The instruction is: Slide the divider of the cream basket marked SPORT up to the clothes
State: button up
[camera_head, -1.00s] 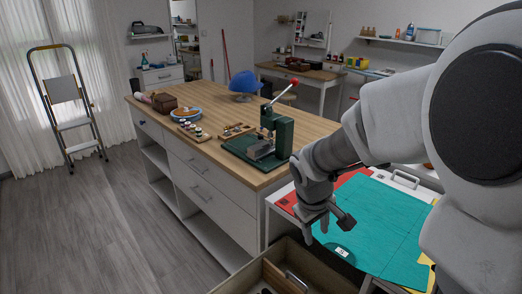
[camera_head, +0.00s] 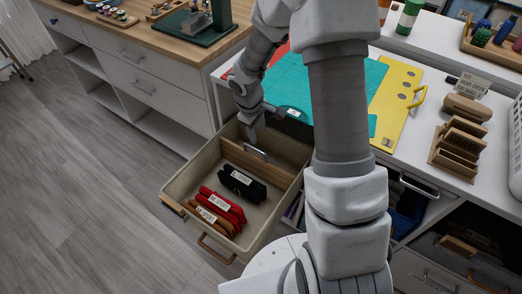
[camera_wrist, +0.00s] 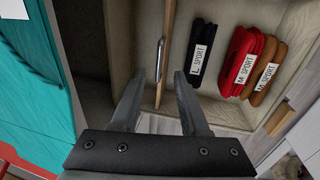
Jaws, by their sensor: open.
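The cream basket (camera_head: 176,187) is pulled out like a drawer below the white counter. Its wooden divider (camera_head: 272,172) stands upright across it, with a metal handle (camera_head: 255,152) on its top part; the handle also shows in the wrist view (camera_wrist: 160,58). Folded clothes with SPORT tags lie in the near compartment: black (camera_head: 250,187), red (camera_head: 228,206) and brown (camera_head: 206,216). A gap separates the divider from the black one. My gripper (camera_wrist: 158,76) is open and empty above the basket, with divider and handle appearing between its fingers. Contact is not clear.
The compartment behind the divider looks empty. A teal mat (camera_head: 345,80) and a yellow folder (camera_head: 396,95) lie on the counter just behind the basket. A wooden-topped cabinet (camera_head: 140,75) stands at the left. The floor (camera_head: 70,190) left of the basket is clear.

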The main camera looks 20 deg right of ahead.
aim_at(262, 152)
jog(key=f+b, duration=0.1)
jog(key=f, duration=0.2)
jog(key=w+d+f, duration=0.1)
jog(key=f, duration=0.3)
jog(key=f+b, duration=0.1)
jog(key=f, duration=0.2)
jog(key=shift+w+d+f+b, duration=0.2)
jog(key=shift+d+f+b, duration=0.1)
jog(key=shift+d+f, duration=0.05)
grip_shut()
dwell(0.8)
